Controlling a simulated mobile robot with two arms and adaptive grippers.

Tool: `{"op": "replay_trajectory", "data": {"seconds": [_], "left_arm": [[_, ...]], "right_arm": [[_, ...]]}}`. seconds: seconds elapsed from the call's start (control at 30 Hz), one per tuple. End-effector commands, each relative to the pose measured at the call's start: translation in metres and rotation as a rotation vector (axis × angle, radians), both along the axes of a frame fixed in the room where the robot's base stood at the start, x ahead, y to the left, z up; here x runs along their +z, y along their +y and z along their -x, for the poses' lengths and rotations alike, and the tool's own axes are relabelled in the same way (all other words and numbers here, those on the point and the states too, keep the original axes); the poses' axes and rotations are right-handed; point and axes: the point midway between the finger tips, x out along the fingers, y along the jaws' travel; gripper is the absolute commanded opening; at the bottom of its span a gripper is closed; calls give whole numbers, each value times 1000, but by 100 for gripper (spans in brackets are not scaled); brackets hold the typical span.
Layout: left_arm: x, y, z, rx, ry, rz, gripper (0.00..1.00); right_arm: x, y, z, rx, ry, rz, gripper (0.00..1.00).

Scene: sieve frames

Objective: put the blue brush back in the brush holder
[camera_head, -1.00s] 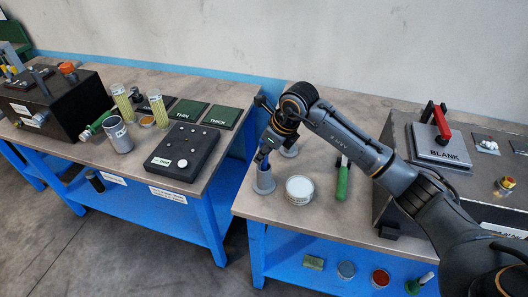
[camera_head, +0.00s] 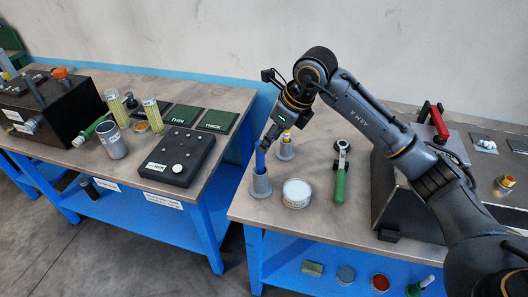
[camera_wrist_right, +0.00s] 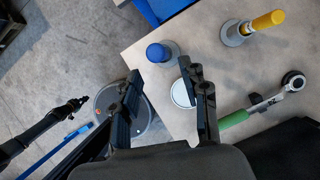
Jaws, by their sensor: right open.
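The blue brush (camera_head: 260,162) stands upright with its lower part inside a grey brush holder (camera_head: 261,186) near the front left corner of the right bench. In the right wrist view the blue brush (camera_wrist_right: 158,52) shows from above, with the grey holder rim (camera_wrist_right: 174,46) around its lower part. My right gripper (camera_head: 270,138) is just above the brush's top. In the wrist view its two fingers (camera_wrist_right: 161,70) are apart, with nothing between them. The brush's lower end is hidden in the holder. My left gripper is not seen.
A second grey holder (camera_head: 286,153) with a yellow brush (camera_head: 286,136) stands behind. A white-lidded tin (camera_head: 297,192) is close on the right, then a green-handled tool (camera_head: 340,180). A dark box with a red lever (camera_head: 438,122) stands farther right. A gap separates the left bench (camera_head: 236,96).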

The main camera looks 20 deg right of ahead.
Motion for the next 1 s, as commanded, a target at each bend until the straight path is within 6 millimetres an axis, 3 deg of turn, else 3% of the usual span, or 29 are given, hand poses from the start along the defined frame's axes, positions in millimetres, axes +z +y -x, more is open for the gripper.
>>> {"op": "replay_trajectory", "data": {"seconds": [0.1, 0.3, 0.77, 0.87, 0.97, 1.0], "left_arm": [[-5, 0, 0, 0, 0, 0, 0], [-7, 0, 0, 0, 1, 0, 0], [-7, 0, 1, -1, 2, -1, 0], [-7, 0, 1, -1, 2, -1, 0], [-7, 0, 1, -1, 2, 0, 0], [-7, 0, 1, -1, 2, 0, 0]], "right_arm": [[17, -5, 5, 0, -4, 1, 45], [31, -9, 10, 0, -1, 1, 45], [31, -8, 11, 1, 0, -2, 45], [27, 6, 13, 26, -1, -50, 45], [22, 45, 21, 87, -7, -196, 45], [21, 69, 28, 119, -10, -293, 45]]}}
